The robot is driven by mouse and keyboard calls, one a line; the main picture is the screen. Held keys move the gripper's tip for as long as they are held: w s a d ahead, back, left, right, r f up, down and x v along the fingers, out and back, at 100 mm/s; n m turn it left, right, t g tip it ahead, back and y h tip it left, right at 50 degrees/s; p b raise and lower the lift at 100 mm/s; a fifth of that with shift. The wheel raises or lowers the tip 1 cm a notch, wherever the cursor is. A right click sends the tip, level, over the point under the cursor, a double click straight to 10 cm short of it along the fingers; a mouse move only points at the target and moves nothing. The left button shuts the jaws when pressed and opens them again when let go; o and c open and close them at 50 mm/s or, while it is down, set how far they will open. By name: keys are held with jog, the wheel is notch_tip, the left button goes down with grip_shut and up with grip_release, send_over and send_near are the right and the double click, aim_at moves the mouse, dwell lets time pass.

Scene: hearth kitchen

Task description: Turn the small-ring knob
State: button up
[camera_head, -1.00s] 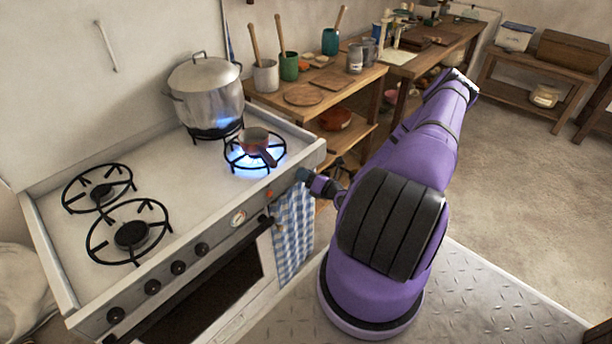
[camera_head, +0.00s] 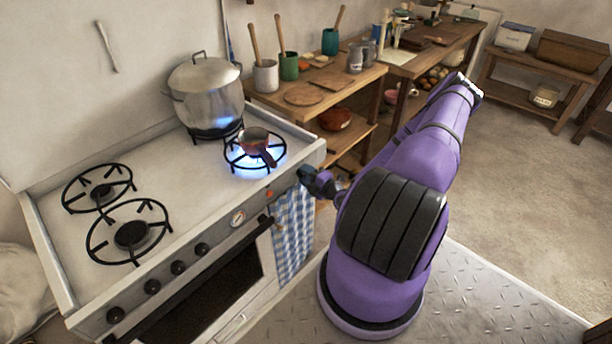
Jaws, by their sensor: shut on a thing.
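The white stove (camera_head: 150,205) has several black knobs (camera_head: 178,267) on its front panel, left of a round gauge (camera_head: 237,218). A small saucepan (camera_head: 254,143) sits on the front right ring (camera_head: 228,160), where a blue flame burns. My gripper (camera_head: 304,174) is at the right end of the front panel, seen small and from behind. It is shut on the small-ring knob there, which the gripper itself hides. How far the knob is turned cannot be seen.
The left rings (camera_head: 131,235) are bare. A checked towel (camera_head: 293,232) hangs from the oven rail just below my gripper. A wooden shelf table (camera_head: 318,95) with jars stands close on the right.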

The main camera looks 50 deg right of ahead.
jog(key=shift+f+m, duration=0.1)
jog(key=shift+m, duration=3.7)
jog(key=o, duration=0.9)
jog(key=shift+o, duration=0.2)
jog(key=s, duration=1)
jog(key=shift+s+d, duration=0.2)
jog(key=shift+s, duration=0.2)
